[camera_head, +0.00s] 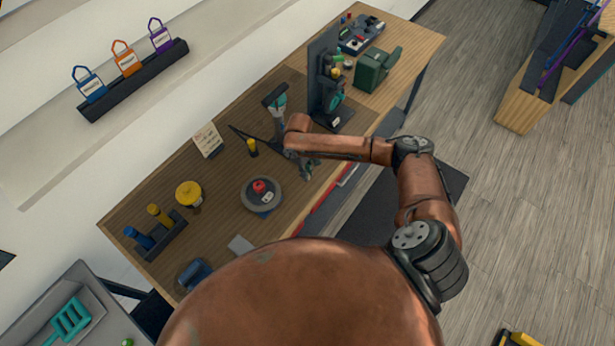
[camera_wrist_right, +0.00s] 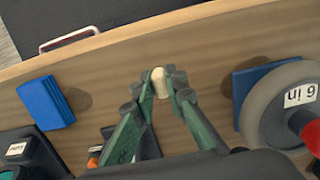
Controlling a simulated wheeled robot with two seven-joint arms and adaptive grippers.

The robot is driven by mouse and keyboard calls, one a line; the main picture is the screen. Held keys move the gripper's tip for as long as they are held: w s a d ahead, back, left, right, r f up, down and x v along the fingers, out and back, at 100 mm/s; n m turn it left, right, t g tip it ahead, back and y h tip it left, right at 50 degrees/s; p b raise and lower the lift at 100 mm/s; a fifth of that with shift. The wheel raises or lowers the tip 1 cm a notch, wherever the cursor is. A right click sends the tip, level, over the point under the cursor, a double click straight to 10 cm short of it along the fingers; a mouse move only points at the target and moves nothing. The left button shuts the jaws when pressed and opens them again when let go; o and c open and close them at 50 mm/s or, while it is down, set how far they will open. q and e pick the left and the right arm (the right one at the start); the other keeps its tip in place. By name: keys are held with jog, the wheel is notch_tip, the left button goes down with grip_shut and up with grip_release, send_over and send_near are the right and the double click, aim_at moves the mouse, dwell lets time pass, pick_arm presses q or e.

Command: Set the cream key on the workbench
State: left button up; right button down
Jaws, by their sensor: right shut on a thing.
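My right gripper (camera_wrist_right: 160,78) is shut on a small cream piece, the cream key (camera_wrist_right: 159,84), held between its green fingertips in the right wrist view. Only its rounded end shows. In the head view my right gripper (camera_head: 308,169) is low over the front part of the wooden workbench (camera_head: 222,180), and the key cannot be made out there. The bench top (camera_wrist_right: 205,65) lies beneath the fingertips. I cannot tell whether the key touches it. My left gripper is not in view.
A grey wheel with a red hub (camera_wrist_right: 273,105) stands right of the fingers on a blue block. Another blue block (camera_wrist_right: 45,102) lies to the left. A dark upright machine (camera_head: 326,85) and green box (camera_head: 376,70) stand farther along the bench. Bare wood lies around the fingertips.

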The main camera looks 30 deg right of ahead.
jog(key=shift+s+f, duration=0.1)
jog(key=shift+f, duration=1.15)
jog(key=c, duration=1.9)
grip_release()
jog(key=shift+f, duration=0.15)
jog(key=shift+c, duration=0.2)
jog(key=r, duration=0.4)
jog(key=w+r, duration=0.1)
jog(key=r, duration=0.3)
jog(key=r+b, duration=0.1)
jog(key=r, duration=0.3)
jog(key=shift+w+a+r, duration=0.1)
jog(key=shift+w+a, duration=0.05)
jog(key=shift+a, duration=0.1)
